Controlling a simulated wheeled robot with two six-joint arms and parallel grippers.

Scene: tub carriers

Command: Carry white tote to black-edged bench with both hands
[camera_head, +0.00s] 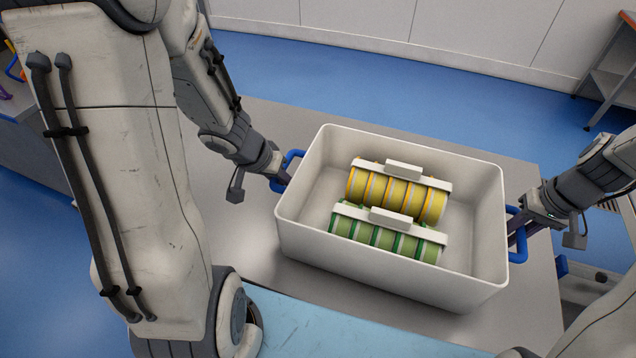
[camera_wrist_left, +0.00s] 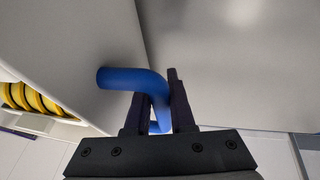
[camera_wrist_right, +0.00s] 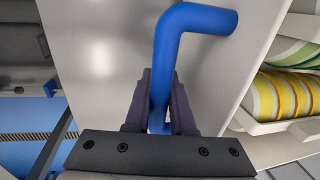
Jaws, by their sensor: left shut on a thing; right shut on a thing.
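The white tote (camera_head: 400,275) is in the middle of the head view, over a grey bench top (camera_head: 245,235). I cannot tell whether it touches that top. It holds a yellow set of rolls (camera_head: 395,195) and a green set of rolls (camera_head: 385,238), each with a white holder. My left gripper (camera_head: 279,178) is shut on the blue handle at the tote's left end; the handle (camera_wrist_left: 130,78) runs between its fingers. My right gripper (camera_head: 516,226) is shut on the blue handle at the right end, which shows between its fingers (camera_wrist_right: 161,100). A black-edged bench cannot be made out.
A light blue surface (camera_head: 330,325) lies at the near edge. Blue floor (camera_head: 400,85) is open beyond the bench, up to a pale wall (camera_head: 400,20). A shelf unit (camera_head: 612,70) stands at the far right. Another bench (camera_head: 35,150) is at the left edge.

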